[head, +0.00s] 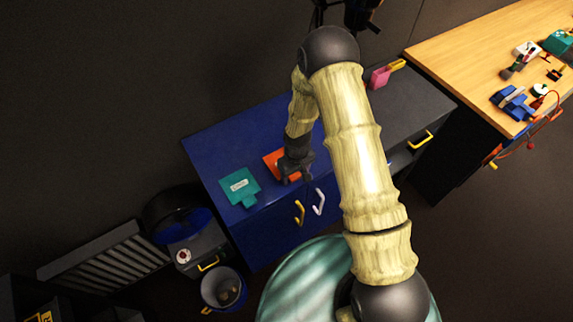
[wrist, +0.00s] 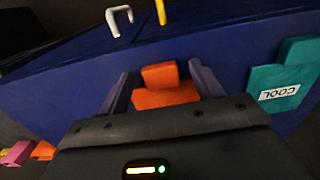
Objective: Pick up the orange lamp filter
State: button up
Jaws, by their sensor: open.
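The orange lamp filter (head: 270,161) lies flat on the blue cabinet top, partly hidden by my gripper (head: 292,178) in the head view. In the wrist view the orange filter (wrist: 160,97) shows a small tab (wrist: 160,76) that sits between the two fingers of my gripper (wrist: 161,71). The fingers stand apart, one on each side of the tab, with visible gaps. I cannot tell whether the fingertips touch the cabinet top. A teal filter (head: 240,187) lies to the left in the head view; its label reads COOL in the wrist view (wrist: 283,85).
The cabinet front has a yellow handle (head: 299,212) and a white handle (head: 319,202). A pink piece (head: 380,77) lies on the grey top behind my arm. A bucket (head: 223,288) stands at the lower left. A wooden table (head: 460,60) with several items is at the right.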

dwell(0.3)
jog(key=c, duration=1)
jog(key=shift+r, duration=0.1)
notch_tip(320, 180, up, 10)
jog(key=b, duration=0.2)
jog(key=shift+b, duration=0.3)
jog(key=shift+f, duration=0.2)
